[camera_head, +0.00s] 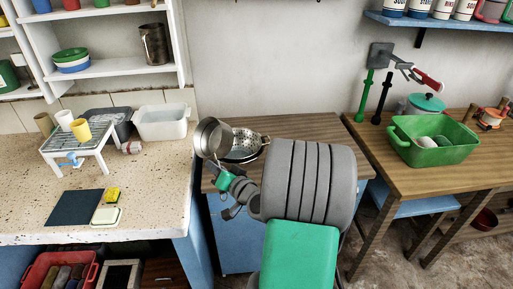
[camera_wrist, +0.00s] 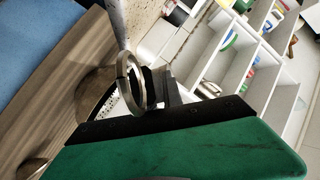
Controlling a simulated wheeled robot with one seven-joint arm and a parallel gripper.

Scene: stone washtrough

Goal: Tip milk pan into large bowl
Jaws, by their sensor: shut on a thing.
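The milk pan (camera_head: 212,138) is a grey metal pan, held up and tilted on its side in the head view. Its open mouth shows towards the camera. My gripper (camera_head: 223,172) is below it, shut on the pan, apparently at the handle. A metal vessel with a dark, hole-like pattern inside and loop handles (camera_head: 250,146) is just right of and behind the pan. I cannot tell whether this is the large bowl or a colander. In the wrist view my dark gripper fingers (camera_wrist: 167,86) are beside a metal ring. The pan's contents are not visible.
The pan is near the wooden counter (camera_head: 310,127), beside the speckled stone worktop (camera_head: 140,180). A white rack (camera_head: 80,140) and a pale basin (camera_head: 162,122) stand left. A green tub (camera_head: 432,140) sits on the right table. My arm hides much of the middle counter.

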